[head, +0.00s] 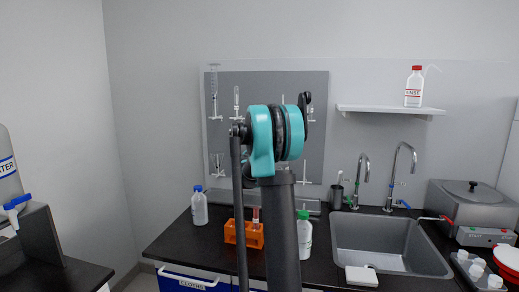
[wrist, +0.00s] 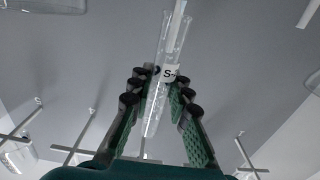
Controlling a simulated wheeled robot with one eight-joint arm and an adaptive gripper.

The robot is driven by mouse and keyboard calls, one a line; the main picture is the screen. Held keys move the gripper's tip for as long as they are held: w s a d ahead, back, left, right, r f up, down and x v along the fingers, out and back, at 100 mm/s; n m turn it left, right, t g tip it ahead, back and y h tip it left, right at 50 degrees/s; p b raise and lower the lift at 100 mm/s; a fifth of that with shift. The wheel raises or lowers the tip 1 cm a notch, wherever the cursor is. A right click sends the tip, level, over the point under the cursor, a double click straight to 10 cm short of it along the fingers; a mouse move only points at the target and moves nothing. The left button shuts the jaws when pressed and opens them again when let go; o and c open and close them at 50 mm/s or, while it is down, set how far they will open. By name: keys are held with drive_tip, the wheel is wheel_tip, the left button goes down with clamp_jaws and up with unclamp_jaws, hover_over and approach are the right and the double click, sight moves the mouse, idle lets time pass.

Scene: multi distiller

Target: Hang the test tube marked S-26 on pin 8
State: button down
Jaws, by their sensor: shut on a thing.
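My gripper (wrist: 160,82) is shut on a clear test tube (wrist: 153,118) in the wrist view. A white label on the tube reads "S-"; the rest of the marking is cut off from sight. A white rod (wrist: 179,18) overlaps the tube's upper end; I cannot tell whether it is inside or behind it. The grey pegboard (head: 230,90) on the back wall carries white pins, some with glassware. In the head view my arm hides the gripper and the board's middle.
On the black counter stand an orange rack (head: 232,234) with tubes, a blue-capped bottle (head: 199,208) and a green-capped bottle (head: 304,240). A sink (head: 385,262) and taps are at right. Several other pins (wrist: 75,150) and glassware surround the gripper in the wrist view.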

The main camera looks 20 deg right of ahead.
drive_tip(key=shift+f, duration=3.75)
drive_tip(key=c, duration=1.3)
unclamp_jaws()
drive_tip(key=shift+c, duration=0.2)
drive_tip(key=v, duration=1.2)
drive_tip(key=shift+a, duration=0.1)
